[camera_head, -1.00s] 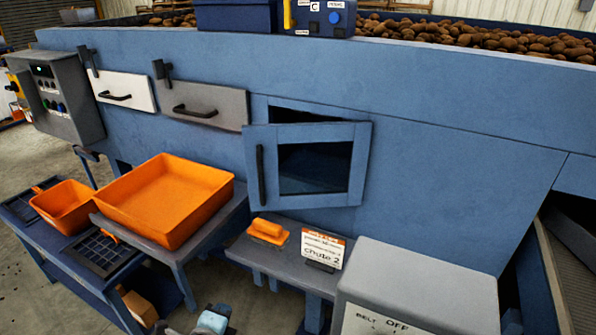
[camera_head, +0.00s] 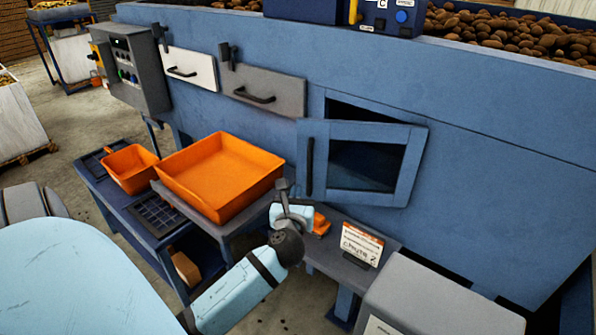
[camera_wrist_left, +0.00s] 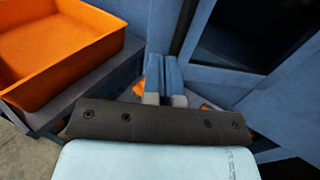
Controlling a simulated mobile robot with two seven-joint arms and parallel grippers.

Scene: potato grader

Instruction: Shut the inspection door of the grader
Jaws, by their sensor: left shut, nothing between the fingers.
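The inspection door (camera_head: 405,165) is a blue framed door with a dark window, on the front of the blue grader (camera_head: 480,170). It stands ajar, its left, handle side swung out and a dark gap showing above it. Its black upright handle (camera_head: 310,165) is on the left edge. My left gripper (camera_head: 283,187) is shut and empty, low and left of the handle, apparently apart from the door. In the left wrist view the closed fingers (camera_wrist_left: 165,75) point toward the door's lower left edge, with the door frame (camera_wrist_left: 210,75) at right. My right gripper is not in view.
An orange tray (camera_head: 190,187) on a stand is left of my gripper. A low shelf (camera_head: 335,262) with a chute sign (camera_head: 361,244) lies below the door. A grey box (camera_head: 440,300) stands at front right. Two closed flaps, white (camera_head: 190,68) and grey (camera_head: 265,90), are further left.

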